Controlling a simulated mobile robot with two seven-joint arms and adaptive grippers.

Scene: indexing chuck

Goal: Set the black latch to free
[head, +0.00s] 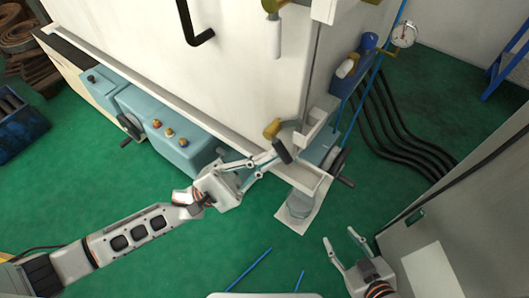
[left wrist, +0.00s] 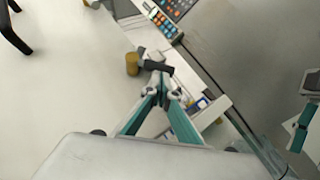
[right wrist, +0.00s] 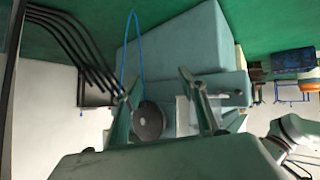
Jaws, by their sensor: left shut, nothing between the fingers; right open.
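The black latch (head: 283,151) is a short dark lever beside a brass-coloured cylinder (head: 272,128), at the corner of the large white machine body. In the left wrist view the latch (left wrist: 158,67) lies just beyond my fingertips, with the brass cylinder (left wrist: 132,64) to its left. My left gripper (head: 269,159) is shut and empty, its tips close to the latch; I cannot tell whether they touch it. My right gripper (head: 340,236) is open and empty, low over the floor to the right. It also shows open in the right wrist view (right wrist: 158,77).
A white ledge (head: 310,175) runs along the machine's lower edge, below the latch. A black bent handle (head: 197,36) sits on the white panel. A grey cabinet (head: 430,245) stands right of my right gripper.

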